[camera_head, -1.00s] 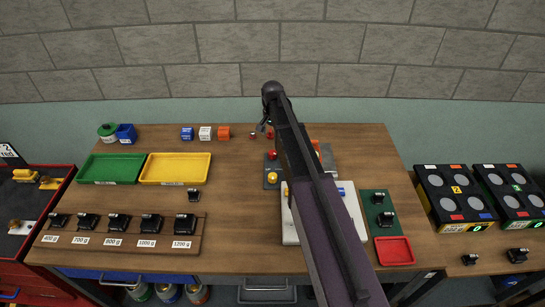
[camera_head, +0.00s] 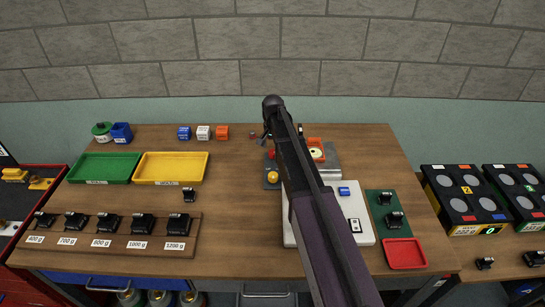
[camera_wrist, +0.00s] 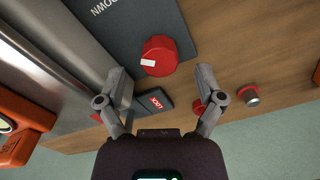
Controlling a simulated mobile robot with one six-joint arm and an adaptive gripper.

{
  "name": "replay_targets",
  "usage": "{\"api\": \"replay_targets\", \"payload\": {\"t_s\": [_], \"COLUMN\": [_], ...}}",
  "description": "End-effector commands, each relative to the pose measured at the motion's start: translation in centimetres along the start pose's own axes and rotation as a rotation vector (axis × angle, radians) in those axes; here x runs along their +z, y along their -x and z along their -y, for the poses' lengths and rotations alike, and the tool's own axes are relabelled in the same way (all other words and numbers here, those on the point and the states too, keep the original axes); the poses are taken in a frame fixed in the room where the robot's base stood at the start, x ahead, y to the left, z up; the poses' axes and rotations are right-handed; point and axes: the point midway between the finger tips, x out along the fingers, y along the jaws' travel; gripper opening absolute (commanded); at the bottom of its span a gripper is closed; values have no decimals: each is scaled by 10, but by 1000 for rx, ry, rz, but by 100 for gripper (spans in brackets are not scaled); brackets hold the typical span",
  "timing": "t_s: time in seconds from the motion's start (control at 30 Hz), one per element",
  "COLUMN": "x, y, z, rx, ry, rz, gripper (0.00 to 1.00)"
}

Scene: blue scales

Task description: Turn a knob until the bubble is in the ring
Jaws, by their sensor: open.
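A round red knob (camera_wrist: 158,55) with a white mark sits on a dark panel (camera_wrist: 115,30) in the wrist view. My gripper (camera_wrist: 162,75) is open, with its fingers on either side just short of the knob; contact cannot be told. In the head view, an orange device with a pale round vial (camera_head: 317,154) stands on a grey plate, right of my arm. The bubble is too small to make out. A yellow knob (camera_head: 272,177) shows left of my arm, which hides part of this area.
A small red-and-metal part (camera_wrist: 250,95) lies right of my fingers in the wrist view. An orange body (camera_wrist: 18,130) stands at left. In the head view, a white scale (camera_head: 360,205), green mat and red tray (camera_head: 404,253) are right of my arm.

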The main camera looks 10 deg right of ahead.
Motion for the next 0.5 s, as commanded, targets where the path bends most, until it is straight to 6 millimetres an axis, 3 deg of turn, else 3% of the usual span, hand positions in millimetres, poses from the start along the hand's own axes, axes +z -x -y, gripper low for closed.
{"api": "replay_targets", "payload": {"t_s": [0.2,0.5], "x": [0,0], "y": [-18,-25], "z": [0,-1], "rx": [0,0], "ry": [-1,-1], "rz": [0,0], "gripper": [87,87]}}
